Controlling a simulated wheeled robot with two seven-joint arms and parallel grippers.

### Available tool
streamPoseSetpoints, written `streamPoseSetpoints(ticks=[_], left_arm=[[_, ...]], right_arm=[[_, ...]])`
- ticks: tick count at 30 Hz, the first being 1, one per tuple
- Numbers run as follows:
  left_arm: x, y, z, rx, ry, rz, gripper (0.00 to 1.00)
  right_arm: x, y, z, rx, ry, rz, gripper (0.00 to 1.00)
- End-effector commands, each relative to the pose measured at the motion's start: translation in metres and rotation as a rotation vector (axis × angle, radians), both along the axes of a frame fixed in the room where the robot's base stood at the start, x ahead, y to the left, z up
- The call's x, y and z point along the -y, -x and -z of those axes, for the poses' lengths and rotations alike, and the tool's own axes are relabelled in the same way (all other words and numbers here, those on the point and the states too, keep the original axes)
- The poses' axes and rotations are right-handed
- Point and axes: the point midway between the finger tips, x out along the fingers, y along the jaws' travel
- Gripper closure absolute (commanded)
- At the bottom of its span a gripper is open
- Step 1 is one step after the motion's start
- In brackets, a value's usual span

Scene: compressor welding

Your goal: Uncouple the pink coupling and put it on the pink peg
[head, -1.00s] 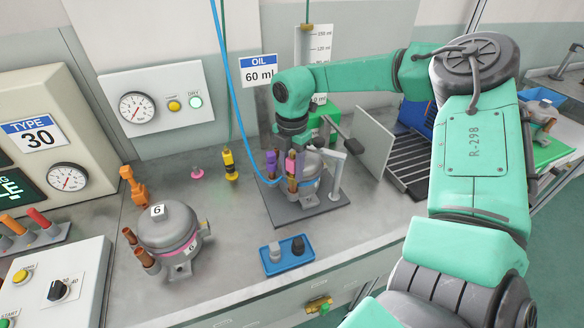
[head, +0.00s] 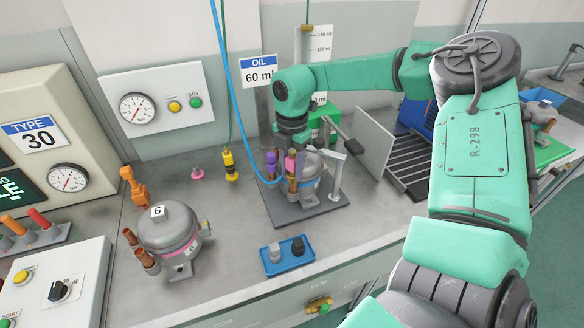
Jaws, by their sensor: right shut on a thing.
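My right gripper (head: 292,138) points down over the compressor (head: 310,182) on the dark plate and is shut. Below it a pinkish-purple coupling (head: 291,163) sits at the top of a copper tube of this compressor. The exact grip is small and partly hidden by the gripper. A blue hose (head: 229,75) hangs from above and curves in to these tubes. A second purple piece (head: 271,159) stands on the tube to the left. The pink peg (head: 197,174) stands on the bench at the back, left of the yellow coupling, with nothing on it. My left gripper is out of view.
The yellow coupling (head: 229,165) stands upright with a green hose. An orange fitting (head: 134,186) and a compressor marked 6 (head: 168,228) are at left. A blue tray (head: 287,254) lies in front. A panel with a gauge (head: 155,101) stands behind. Bench between the compressors is clear.

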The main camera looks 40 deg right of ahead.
Motion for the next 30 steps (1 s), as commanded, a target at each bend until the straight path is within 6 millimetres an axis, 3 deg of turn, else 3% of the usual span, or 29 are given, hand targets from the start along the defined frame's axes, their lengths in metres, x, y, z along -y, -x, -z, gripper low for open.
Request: streamPoseSetpoints(ticks=[5, 16, 23, 24, 26, 30], left_arm=[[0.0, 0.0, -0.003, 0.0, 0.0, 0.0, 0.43], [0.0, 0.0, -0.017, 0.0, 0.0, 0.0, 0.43], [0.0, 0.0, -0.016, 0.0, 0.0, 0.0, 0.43], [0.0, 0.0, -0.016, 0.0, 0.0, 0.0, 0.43], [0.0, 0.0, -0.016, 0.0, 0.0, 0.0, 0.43], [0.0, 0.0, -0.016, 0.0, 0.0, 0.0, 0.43]], right_arm=[[0.0, 0.0, -0.005, 0.001, 0.001, 0.0, 1.0], [0.0, 0.0, -0.04, 0.0, 0.001, -0.001, 1.0], [0.0, 0.0, -0.04, -0.001, 0.0, 0.0, 1.0], [0.0, 0.0, -0.04, 0.0, 0.0, 0.0, 0.75], [0.0, 0.0, -0.04, 0.0, 0.0, 0.0, 0.98], [0.0, 0.0, -0.04, 0.0, 0.0, 0.0, 1.0]])
